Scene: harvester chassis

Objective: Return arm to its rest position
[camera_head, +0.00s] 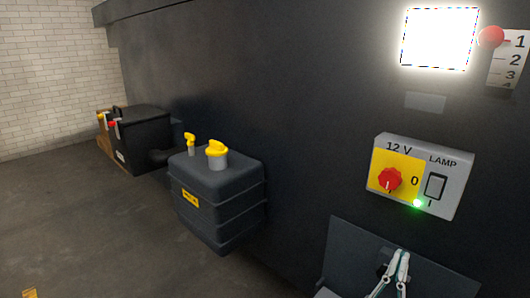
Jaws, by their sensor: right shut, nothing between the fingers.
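My right gripper (397,266) shows at the bottom right of the head view. Its two pale fingers are together and hold nothing. It is in front of a dark grey plate (350,248), below the switch panel (452,199); I cannot tell whether it touches the plate. The rest of the right arm is mostly cut off by the bottom edge. My left gripper is not in view.
The panel carries a red knob (390,179), a lamp switch (436,186) and a lit green light (418,204). A bright lamp (438,40) and red-balled lever (491,37) are above. A dark tank (215,200) juts out left; floor (90,225) beyond is mostly clear.

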